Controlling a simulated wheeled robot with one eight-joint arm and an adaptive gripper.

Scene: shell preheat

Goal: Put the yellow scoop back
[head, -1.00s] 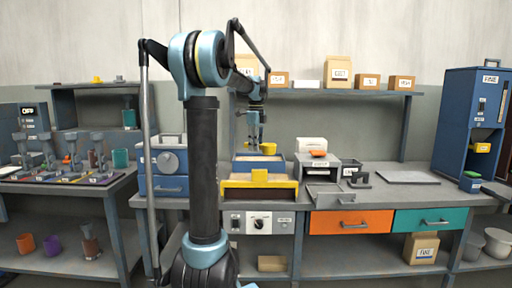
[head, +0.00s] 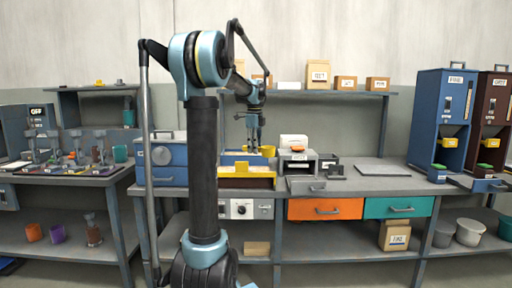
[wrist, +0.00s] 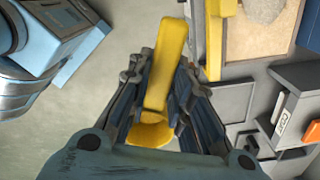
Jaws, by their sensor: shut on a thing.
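The yellow scoop (wrist: 165,70) is in my gripper (wrist: 160,100); in the wrist view its long yellow handle lies between the fingers, with a rounded yellow part near the gripper's base. In the head view my gripper (head: 254,149) hangs pointing down over the bench, with yellow of the scoop (head: 268,151) just to its right. I cannot tell whether the scoop touches the box.
A grey device with an orange item (head: 298,149) stands right of the box, and a flat grey plate (head: 383,168) lies farther right. A blue dispenser (head: 437,115) and a brown dispenser (head: 489,115) stand at the far right. A shelf (head: 330,93) with cartons hangs behind.

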